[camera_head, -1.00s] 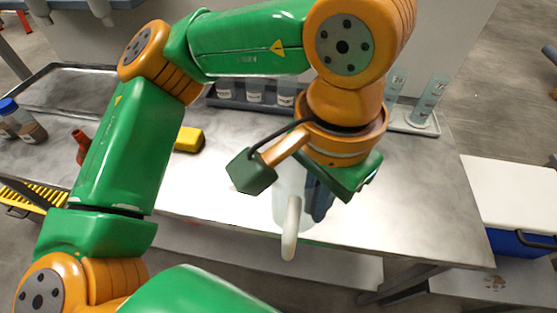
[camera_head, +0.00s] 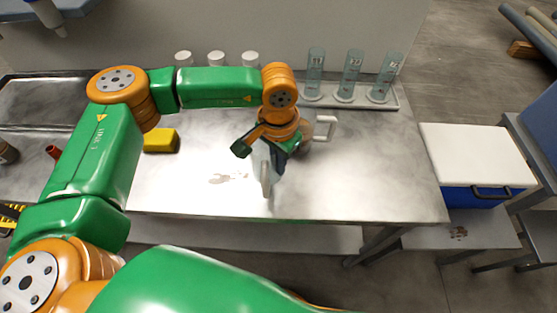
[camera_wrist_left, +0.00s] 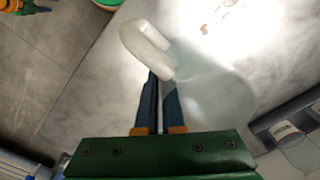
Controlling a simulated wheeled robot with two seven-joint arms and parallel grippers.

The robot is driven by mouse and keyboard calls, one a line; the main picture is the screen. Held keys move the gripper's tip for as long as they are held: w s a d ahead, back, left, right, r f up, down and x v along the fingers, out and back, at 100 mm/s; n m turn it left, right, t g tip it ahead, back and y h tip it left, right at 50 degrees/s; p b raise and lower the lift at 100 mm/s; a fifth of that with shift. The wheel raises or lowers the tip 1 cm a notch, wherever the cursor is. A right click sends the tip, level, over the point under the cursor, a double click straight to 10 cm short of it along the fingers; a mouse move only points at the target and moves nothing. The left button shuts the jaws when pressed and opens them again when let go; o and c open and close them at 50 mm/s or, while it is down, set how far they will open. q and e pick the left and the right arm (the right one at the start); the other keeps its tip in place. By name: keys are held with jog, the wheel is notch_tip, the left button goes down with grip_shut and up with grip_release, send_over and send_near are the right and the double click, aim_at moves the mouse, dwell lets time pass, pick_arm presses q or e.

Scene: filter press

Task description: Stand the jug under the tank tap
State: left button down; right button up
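The jug (camera_head: 265,160) is pale and translucent with a thick white handle (camera_head: 266,181). It is at the middle of the steel bench, near the front edge. My left gripper (camera_head: 281,158) points down at it. In the left wrist view the dark fingers (camera_wrist_left: 160,85) are close together, with their tips at the lower end of the handle (camera_wrist_left: 147,48). The clear body (camera_wrist_left: 208,85) is beside them, so the gripper looks shut on the handle. I cannot tell whether the jug touches the bench. A tap (camera_head: 53,20) hangs under the tank at the upper left.
A yellow block (camera_head: 162,140) lies on the bench left of the jug. Several glass cylinders (camera_head: 351,75) stand in a tray at the back right. White-lidded containers (camera_head: 216,58) stand at the back. A pale handle-shaped thing (camera_head: 326,126) shows behind my wrist. A white-lidded blue cooler (camera_head: 475,160) stands at right.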

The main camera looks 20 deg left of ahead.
pick_arm(q)
jog(key=shift+f, duration=0.2)
jog(key=c, duration=1)
grip_release()
jog(key=shift+r, duration=0.1)
jog(key=shift+c, duration=0.2)
